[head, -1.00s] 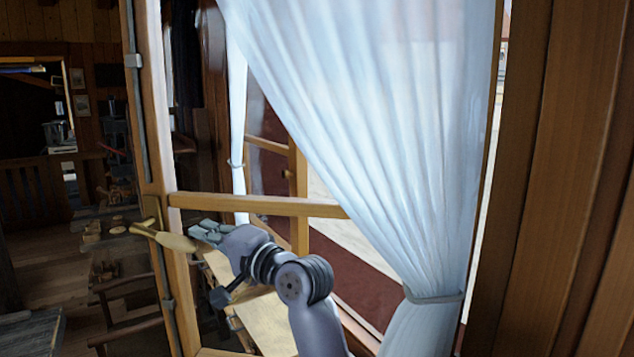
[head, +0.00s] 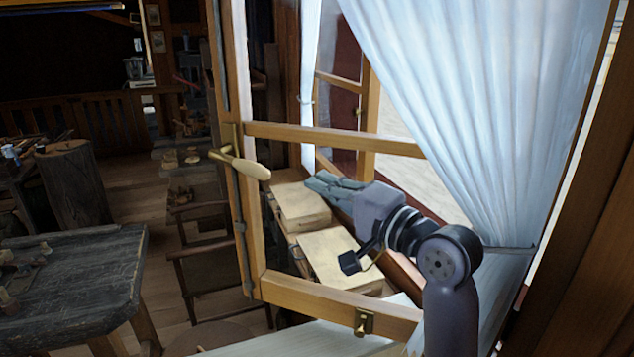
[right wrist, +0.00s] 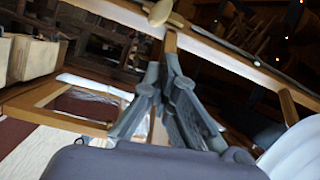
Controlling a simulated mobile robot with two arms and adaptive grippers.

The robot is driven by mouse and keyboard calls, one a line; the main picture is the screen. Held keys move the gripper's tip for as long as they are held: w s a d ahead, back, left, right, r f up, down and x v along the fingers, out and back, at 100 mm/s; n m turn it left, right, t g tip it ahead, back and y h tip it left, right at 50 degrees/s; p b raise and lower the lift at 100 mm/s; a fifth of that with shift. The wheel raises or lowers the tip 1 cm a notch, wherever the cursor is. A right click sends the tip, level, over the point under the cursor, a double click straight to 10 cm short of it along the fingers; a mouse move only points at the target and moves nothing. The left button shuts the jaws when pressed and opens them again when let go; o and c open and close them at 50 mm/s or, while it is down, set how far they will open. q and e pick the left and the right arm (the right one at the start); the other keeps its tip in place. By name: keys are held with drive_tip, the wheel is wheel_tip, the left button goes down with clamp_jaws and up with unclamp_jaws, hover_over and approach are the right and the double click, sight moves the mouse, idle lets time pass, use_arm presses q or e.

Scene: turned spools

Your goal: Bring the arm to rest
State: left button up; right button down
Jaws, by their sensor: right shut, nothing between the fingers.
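My right arm rises from the lower right in the head view. Its gripper (head: 335,187) is shut and empty. It is in front of the open wooden window sash (head: 340,137), to the right of the oval window handle (head: 252,169) and apart from it. In the right wrist view the shut fingers (right wrist: 172,75) point up the picture, and the handle (right wrist: 160,12) shows beyond them. My left gripper is not in view.
A white curtain (head: 480,100) hangs close beside my right arm. Pale wooden boxes (head: 335,262) lie behind the sash. A dark worktable (head: 85,275) stands at the lower left, with a stump (head: 75,185) behind it. Wooden floor is free between them and the chairs.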

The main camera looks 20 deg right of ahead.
drive_tip(key=s+f+n+g+h, duration=0.2)
drive_tip(key=s+f+n+g, duration=0.15)
drive_tip(key=f, duration=0.95)
drive_tip(key=s+f+n+g+h, duration=0.25)
drive_tip(key=s+f, duration=0.25)
drive_tip(key=f, duration=0.9)
drive_tip(key=s+d+f+n+g+h, duration=0.2)
drive_tip(key=s+f+n+g, duration=0.15)
drive_tip(key=s+f, duration=0.6)
drive_tip(key=s+d+f+n+g+h, duration=0.2)
drive_tip(key=s+f+n+g, duration=0.3)
drive_tip(key=s, duration=0.8)
wheel_tip(320, 180, down, 30)
drive_tip(key=m+b, duration=0.2)
drive_tip(key=b, duration=0.3)
drive_tip(key=s+d+f+b, duration=0.1)
drive_tip(key=s+f+b, duration=0.1)
drive_tip(key=s+f, duration=0.6)
drive_tip(key=s+d+f+g+b, duration=0.1)
drive_tip(key=s+f+b, duration=0.1)
drive_tip(key=s+f, duration=0.7)
wheel_tip(320, 180, down, 6)
drive_tip(key=shift+s+d, duration=0.2)
drive_tip(key=shift+d, duration=0.15)
